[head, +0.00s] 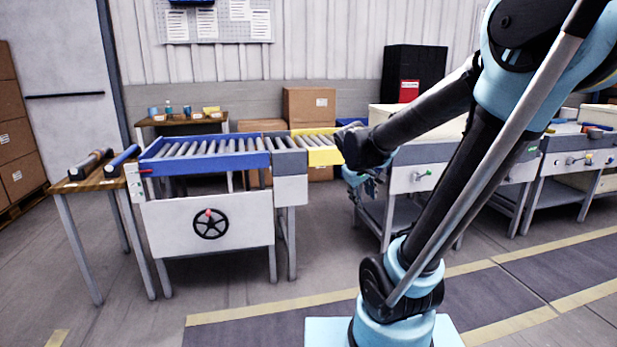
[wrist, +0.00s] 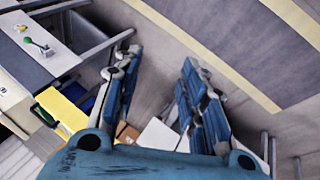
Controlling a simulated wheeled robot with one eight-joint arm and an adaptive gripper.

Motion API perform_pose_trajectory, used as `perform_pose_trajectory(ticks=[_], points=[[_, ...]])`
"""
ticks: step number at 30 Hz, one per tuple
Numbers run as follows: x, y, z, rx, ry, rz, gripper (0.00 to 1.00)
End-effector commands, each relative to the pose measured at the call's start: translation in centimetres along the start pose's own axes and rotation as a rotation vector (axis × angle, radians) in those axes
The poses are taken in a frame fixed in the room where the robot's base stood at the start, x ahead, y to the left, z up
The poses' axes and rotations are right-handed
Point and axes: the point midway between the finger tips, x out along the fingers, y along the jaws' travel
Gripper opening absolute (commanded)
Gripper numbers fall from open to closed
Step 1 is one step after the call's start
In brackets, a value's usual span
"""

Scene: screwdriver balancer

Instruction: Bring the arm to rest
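My gripper (head: 364,182) hangs at the end of my bent arm, right of the yellow roller section in the head view. In the wrist view my gripper (wrist: 160,60) has its two blue-padded fingers spread apart. The gap between them is empty, with only floor and distant things behind it. The fingers touch nothing that I can see. I cannot make out a screwdriver balancer in either view.
A roller conveyor with a blue rail (head: 205,161) and black handwheel (head: 211,224) stands left. Its yellow section (head: 318,147) ends near my gripper. A wooden side table (head: 92,182) stands far left. White workbenches (head: 418,179) stand behind my arm. The front floor is clear.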

Motion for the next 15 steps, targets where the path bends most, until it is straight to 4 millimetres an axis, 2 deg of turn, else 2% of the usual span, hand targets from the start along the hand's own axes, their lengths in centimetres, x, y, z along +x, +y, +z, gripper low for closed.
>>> perform_pose_trajectory(ticks=[1, 3, 8, 15], points=[[-0.2, -0.2, 1.8, 0.034, -0.013, -0.019, 0.38], [-0.5, -0.8, 3.8, 0.077, -0.03, -0.047, 0.38], [-1.0, -2.4, 8.3, 0.178, -0.066, -0.113, 0.38], [-1.4, -5.6, 14.2, 0.327, -0.116, -0.21, 0.38]])
